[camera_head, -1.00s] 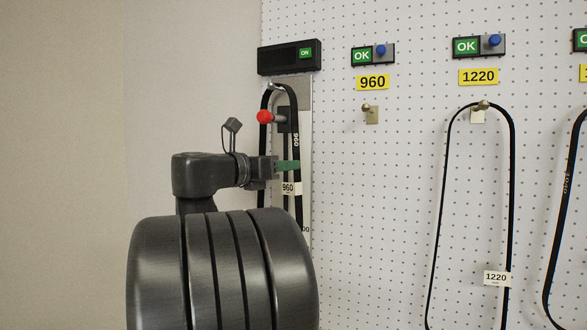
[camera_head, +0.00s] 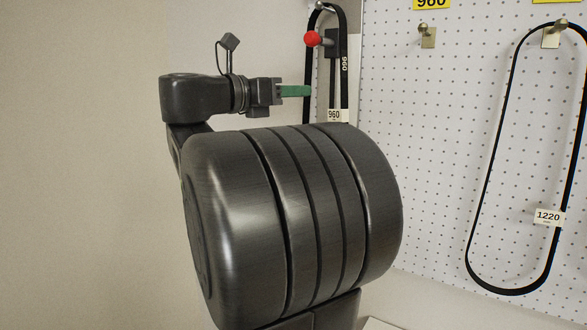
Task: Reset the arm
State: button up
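My arm fills the middle of the head view, its large dark ribbed joint in front. My gripper (camera_head: 296,91) points right, with green finger pads near the left side of the black 960 belt (camera_head: 344,60). Only one green finger shows clearly, so I cannot tell its opening, nor whether it touches the belt. The 960 belt hangs on a fixture with a red knob (camera_head: 313,39) above the gripper. Its lower part is hidden behind my arm.
A pegboard wall (camera_head: 430,180) stands behind and to the right. A 1220 belt (camera_head: 487,160) hangs on its hook at the right. An empty hook (camera_head: 427,37) sits under the yellow 960 label (camera_head: 432,3). The plain wall (camera_head: 80,180) at the left is clear.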

aim_at(341, 87)
jog(key=p+x, duration=0.2)
jog(key=x, duration=1.1)
jog(key=shift+w+d, duration=0.25)
jog(key=shift+d, duration=0.1)
jog(key=shift+r, duration=0.2)
jog(key=shift+s+r, duration=0.1)
jog(key=shift+r, duration=0.05)
